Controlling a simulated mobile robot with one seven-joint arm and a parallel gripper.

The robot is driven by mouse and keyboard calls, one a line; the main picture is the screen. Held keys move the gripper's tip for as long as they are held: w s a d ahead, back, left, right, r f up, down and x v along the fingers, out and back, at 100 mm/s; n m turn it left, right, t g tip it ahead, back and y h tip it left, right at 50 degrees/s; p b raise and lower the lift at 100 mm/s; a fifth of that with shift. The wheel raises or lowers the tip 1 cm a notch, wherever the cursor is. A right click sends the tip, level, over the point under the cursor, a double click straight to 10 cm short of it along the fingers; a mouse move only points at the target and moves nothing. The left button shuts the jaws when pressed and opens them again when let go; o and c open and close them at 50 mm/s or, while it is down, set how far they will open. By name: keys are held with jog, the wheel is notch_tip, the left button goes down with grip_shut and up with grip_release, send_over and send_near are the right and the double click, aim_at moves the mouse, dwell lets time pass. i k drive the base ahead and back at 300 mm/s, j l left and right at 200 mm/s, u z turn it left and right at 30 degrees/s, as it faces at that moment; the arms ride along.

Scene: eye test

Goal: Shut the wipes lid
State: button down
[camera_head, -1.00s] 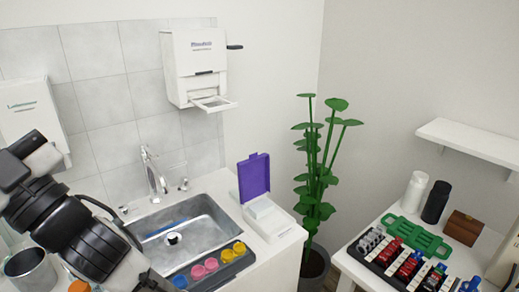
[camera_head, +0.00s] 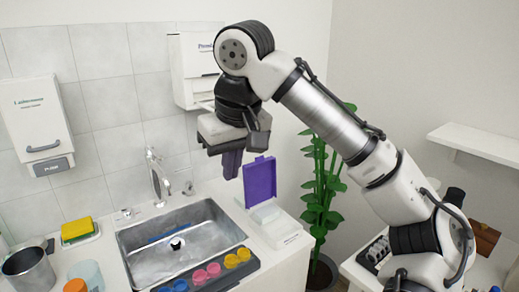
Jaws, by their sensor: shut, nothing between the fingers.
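The wipes box (camera_head: 280,231) is white and stands on the counter to the right of the sink. Its purple lid (camera_head: 260,182) is open and stands upright at the back of the box. A white block of wipes (camera_head: 265,213) shows inside. My gripper (camera_head: 231,174) points down with its fingers shut and empty. In the picture it is just left of the lid's upper part, and I cannot tell its depth or whether it touches the lid.
The sink (camera_head: 180,245) with its tap (camera_head: 157,175) lies left of the box. A tray of colored cups (camera_head: 214,269) sits along the sink's front edge. A plant (camera_head: 322,190) stands right of the box. A white dispenser (camera_head: 190,75) hangs behind my gripper.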

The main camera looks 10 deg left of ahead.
aim_at(260, 176)
jog(key=i, duration=0.95)
